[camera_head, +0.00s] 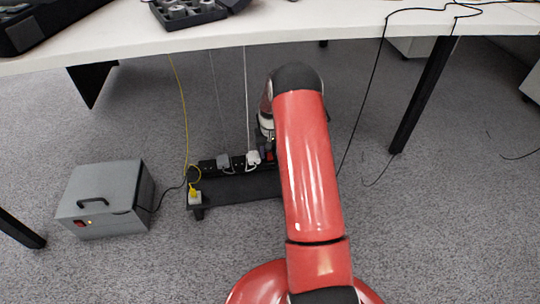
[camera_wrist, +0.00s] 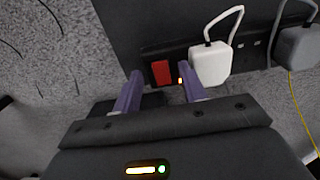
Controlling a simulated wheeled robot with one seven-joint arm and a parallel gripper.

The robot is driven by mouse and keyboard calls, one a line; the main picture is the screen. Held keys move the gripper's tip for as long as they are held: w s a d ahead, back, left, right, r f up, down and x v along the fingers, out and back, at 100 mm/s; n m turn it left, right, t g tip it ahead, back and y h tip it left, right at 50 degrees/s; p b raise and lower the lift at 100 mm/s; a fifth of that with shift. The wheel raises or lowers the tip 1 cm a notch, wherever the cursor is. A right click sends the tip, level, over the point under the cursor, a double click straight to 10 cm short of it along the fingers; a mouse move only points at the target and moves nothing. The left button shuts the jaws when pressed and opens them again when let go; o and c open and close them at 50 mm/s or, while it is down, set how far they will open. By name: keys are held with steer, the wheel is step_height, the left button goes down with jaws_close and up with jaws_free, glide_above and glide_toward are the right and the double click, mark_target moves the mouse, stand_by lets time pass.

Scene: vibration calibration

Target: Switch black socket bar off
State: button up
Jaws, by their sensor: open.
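The black socket bar (camera_head: 207,167) lies on a low dark stand under the white table, and my red arm hides its right end in the head view. In the wrist view the bar (camera_wrist: 150,50) carries a red rocker switch (camera_wrist: 161,72) at its end, with a small orange light beside it. A white plug (camera_wrist: 210,65) sits in the bar right of the switch. My gripper (camera_wrist: 160,84) has its two purple fingers apart, one on each side of the switch in the picture. I cannot tell whether a finger touches the bar.
A grey box (camera_head: 105,198) with a handle and a red switch stands on the carpet at the left. A yellow cable (camera_head: 184,120) and other cables hang from the white table (camera_head: 300,28). A black table leg (camera_head: 420,95) stands at the right.

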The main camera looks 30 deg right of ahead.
steer(key=shift+f, duration=0.8)
